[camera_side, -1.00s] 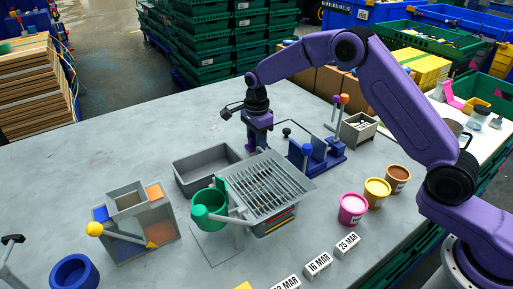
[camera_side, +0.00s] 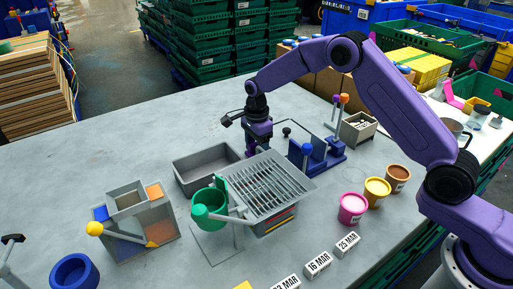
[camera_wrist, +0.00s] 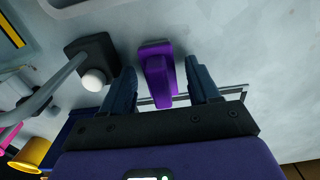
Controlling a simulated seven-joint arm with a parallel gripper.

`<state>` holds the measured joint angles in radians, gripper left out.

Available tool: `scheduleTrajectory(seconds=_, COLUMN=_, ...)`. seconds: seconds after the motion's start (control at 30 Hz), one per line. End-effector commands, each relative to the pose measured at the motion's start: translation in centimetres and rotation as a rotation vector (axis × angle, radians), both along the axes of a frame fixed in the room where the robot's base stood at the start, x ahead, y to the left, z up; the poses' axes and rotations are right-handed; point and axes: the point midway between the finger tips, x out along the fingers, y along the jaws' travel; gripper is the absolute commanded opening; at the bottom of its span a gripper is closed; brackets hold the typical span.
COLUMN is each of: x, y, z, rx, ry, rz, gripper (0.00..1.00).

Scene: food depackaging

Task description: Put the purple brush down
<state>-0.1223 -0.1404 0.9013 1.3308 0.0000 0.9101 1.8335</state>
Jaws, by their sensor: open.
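The purple brush (camera_wrist: 157,68) is in the wrist view, between the two dark fingers of my gripper (camera_wrist: 161,75). The fingers are spread, with a gap showing on each side of the brush. The brush appears to be at the grey tabletop (camera_wrist: 215,35). In the side view, my gripper (camera_side: 256,147) is low over the table, behind the slatted grey rack (camera_side: 268,185). From there the rack and the fingers hide most of the brush, and its contact with the table cannot be made out.
A grey tray (camera_side: 205,170) is left of my gripper, and a blue stand (camera_side: 318,158) is close on its right. In the wrist view a black block with a white-tipped rod (camera_wrist: 93,80) stands just left of the fingers. Open tabletop lies behind and to the left.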

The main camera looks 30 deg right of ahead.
Motion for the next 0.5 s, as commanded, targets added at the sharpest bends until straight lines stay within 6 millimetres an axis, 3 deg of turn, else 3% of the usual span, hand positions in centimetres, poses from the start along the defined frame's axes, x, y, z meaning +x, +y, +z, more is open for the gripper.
scheduleTrajectory(seconds=0.17, x=0.1, y=0.0, z=2.1, rx=0.001, ry=-0.005, rz=0.0, gripper=0.61)
scheduleTrajectory(seconds=0.5, x=0.1, y=0.0, z=8.8, rx=0.001, ry=-0.005, rz=-0.001, gripper=0.61)
